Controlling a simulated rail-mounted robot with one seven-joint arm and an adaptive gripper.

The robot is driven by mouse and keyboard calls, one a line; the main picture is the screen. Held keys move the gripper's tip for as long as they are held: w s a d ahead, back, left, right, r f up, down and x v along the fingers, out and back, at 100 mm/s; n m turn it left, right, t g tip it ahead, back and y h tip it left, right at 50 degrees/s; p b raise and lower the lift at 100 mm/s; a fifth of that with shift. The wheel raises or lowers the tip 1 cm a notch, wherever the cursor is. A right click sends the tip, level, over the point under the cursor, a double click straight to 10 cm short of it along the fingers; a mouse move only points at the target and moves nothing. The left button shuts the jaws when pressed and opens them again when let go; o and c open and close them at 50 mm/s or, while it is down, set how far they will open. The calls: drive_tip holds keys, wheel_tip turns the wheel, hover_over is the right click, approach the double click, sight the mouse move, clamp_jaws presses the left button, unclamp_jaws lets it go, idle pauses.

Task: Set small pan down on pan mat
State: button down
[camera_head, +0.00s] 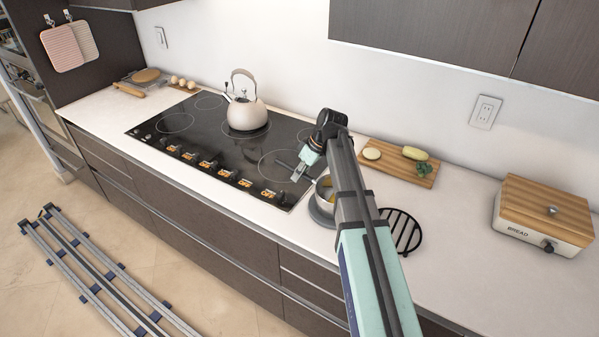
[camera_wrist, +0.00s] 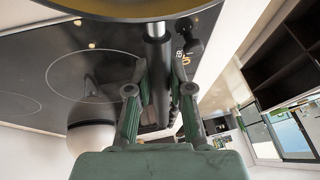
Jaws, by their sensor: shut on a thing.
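My gripper (camera_head: 305,162) is shut on the handle of the small pan (camera_head: 325,189). In the wrist view, the fingers (camera_wrist: 160,80) close around the grey handle, and the pan (camera_wrist: 130,9) fills the top edge. A black round slotted trivet (camera_head: 407,236) lies on the counter to the right, partly behind my arm.
The black cooktop (camera_head: 210,145) with a kettle (camera_head: 245,112) is to the left. A cutting board (camera_head: 385,165) with vegetables lies behind the trivet. A bread box (camera_head: 540,220) stands far right. Counter between trivet and bread box is clear.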

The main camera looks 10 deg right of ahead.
drive_tip(key=c, duration=1)
unclamp_jaws()
drive_tip(key=shift+c, duration=0.2)
drive_tip(key=b+v, duration=0.3)
drive_tip(key=v, duration=0.9)
drive_tip(key=shift+a, duration=0.1)
